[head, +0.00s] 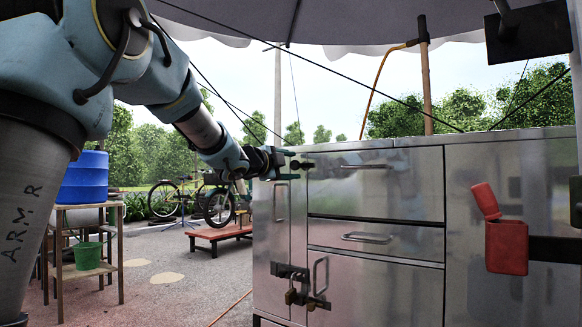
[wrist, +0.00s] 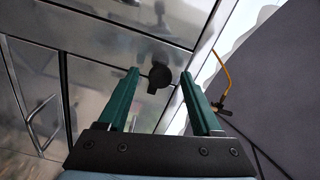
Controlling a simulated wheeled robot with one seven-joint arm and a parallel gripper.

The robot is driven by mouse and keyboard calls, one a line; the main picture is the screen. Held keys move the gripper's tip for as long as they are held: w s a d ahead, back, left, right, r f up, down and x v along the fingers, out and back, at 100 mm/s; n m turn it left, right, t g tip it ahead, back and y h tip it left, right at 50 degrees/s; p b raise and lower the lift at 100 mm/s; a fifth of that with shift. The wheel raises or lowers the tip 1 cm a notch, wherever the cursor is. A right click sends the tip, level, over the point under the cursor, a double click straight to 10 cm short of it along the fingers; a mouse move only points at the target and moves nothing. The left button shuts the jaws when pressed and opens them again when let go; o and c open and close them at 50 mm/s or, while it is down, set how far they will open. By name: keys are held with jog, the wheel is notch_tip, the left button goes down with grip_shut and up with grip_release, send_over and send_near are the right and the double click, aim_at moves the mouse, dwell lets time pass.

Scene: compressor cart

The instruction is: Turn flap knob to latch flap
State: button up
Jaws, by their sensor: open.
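The flap knob (wrist: 160,77) is a small dark round knob with a short tab, on the bare metal front of the cabinet near its top edge. In the head view the knob (head: 302,165) shows at the upper left of the cabinet front. My gripper (wrist: 160,74) is open, its two green fingers pointing at the cabinet, with the knob showing between the fingertips. In the head view my gripper (head: 287,165) reaches the knob from the left. I cannot tell whether either finger touches it. The flap's outer edges are hard to make out around the knob.
A red box (head: 507,247) with a raised lid is at right. A blue barrel (head: 84,177) stands on a wooden stand at left. Bicycles are behind.

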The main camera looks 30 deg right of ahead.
jog(key=v, duration=1)
jog(key=shift+a, duration=0.3)
jog(key=w+a+f+n+t+y, duration=0.1)
jog(key=w+a+f+n+y, duration=0.2)
jog(key=a+f+n+y, duration=0.55)
jog(key=w+a+f+n+t+y, duration=0.1)
jog(key=w+a+f+n+y, duration=0.35)
jog(key=a+f, duration=0.75)
jog(key=s+a+f+n+g+y, duration=0.1)
jog(key=s+a+f+n+g, duration=0.5)
jog(key=s+f, duration=0.45)
jog(key=s+a+f+n+g+y, duration=0.2)
jog(key=s+a+f+n+g, duration=0.1)
jog(key=s+a+f+n, duration=0.65)
notch_tip(320, 180, up, 26)
jog(key=s+d+m+p, duration=0.1)
jog(key=m+p, duration=0.1)
jog(key=p, duration=2.3)
jog(key=shift+s+d, duration=0.3)
